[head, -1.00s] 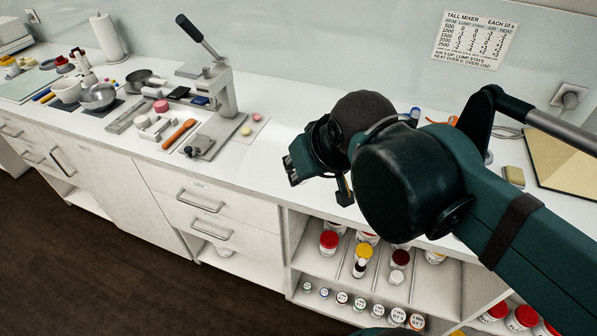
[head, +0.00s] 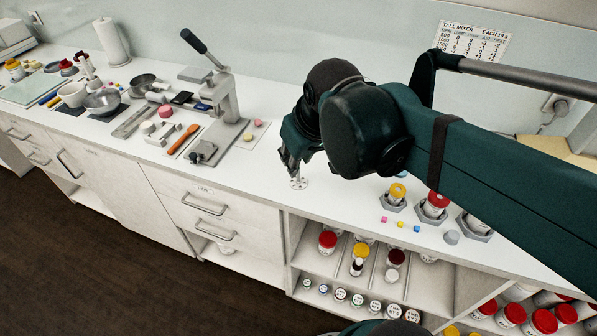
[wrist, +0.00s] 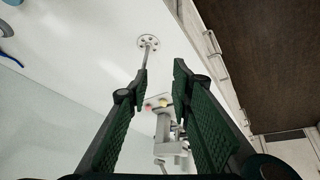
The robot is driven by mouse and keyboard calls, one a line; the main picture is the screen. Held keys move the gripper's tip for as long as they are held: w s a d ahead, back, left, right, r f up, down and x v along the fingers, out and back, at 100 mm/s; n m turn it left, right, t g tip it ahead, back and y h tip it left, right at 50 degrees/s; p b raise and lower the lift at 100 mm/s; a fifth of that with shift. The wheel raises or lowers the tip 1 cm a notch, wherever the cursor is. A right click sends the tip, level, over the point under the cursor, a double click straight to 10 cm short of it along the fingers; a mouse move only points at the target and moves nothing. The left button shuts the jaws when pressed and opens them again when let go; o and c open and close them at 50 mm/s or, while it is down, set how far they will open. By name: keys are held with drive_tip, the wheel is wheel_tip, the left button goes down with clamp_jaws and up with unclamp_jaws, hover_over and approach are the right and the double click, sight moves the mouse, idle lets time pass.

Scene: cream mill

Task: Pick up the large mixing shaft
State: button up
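The mixing shaft (wrist: 147,58) is a thin metal rod with a round, holed disc at one end. Its disc also shows in the head view (head: 298,184), just below my gripper (head: 292,160) over the counter. In the wrist view the rod runs from the disc towards the left fingertip, where its other end is hidden. My gripper (wrist: 160,72) is open there, with a clear gap between the fingers. I cannot tell whether the rod touches the left finger.
A lever press (head: 228,105) stands left of my gripper on the white counter (head: 262,172). An orange-handled tool (head: 183,140) lies by it. Capped jars in grey holders, including a yellow-capped one (head: 397,192), stand to the right. Shelves of bottles (head: 362,253) are below.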

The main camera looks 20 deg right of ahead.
drive_tip(key=w+d+n+g+p, duration=0.1)
drive_tip(key=w+p, duration=0.1)
drive_tip(key=p, duration=0.3)
drive_tip(key=w+d+n+g+p, duration=0.1)
drive_tip(key=w+n+g+p, duration=0.1)
drive_tip(key=p, duration=0.3)
drive_tip(key=w+d+f+n+g+p, duration=0.1)
drive_tip(key=w+g+p, duration=0.1)
drive_tip(key=p, duration=0.3)
drive_tip(key=shift+w+f+n, duration=0.1)
drive_tip(key=shift+w+n, duration=0.2)
drive_tip(key=shift+w, duration=0.5)
hover_over(298, 182)
drive_tip(key=shift+w+f, duration=0.15)
drive_tip(key=shift+f, duration=1.25)
drive_tip(key=shift+w+f, duration=0.15)
drive_tip(key=shift+f, duration=1.2)
drive_tip(key=shift+f, duration=0.15)
drive_tip(key=shift+d+f, duration=0.1)
drive_tip(key=shift+f, duration=1.05)
drive_tip(key=shift+s+f, duration=0.1)
drive_tip(key=shift+f, duration=2.5)
drive_tip(key=shift+c, duration=0.5)
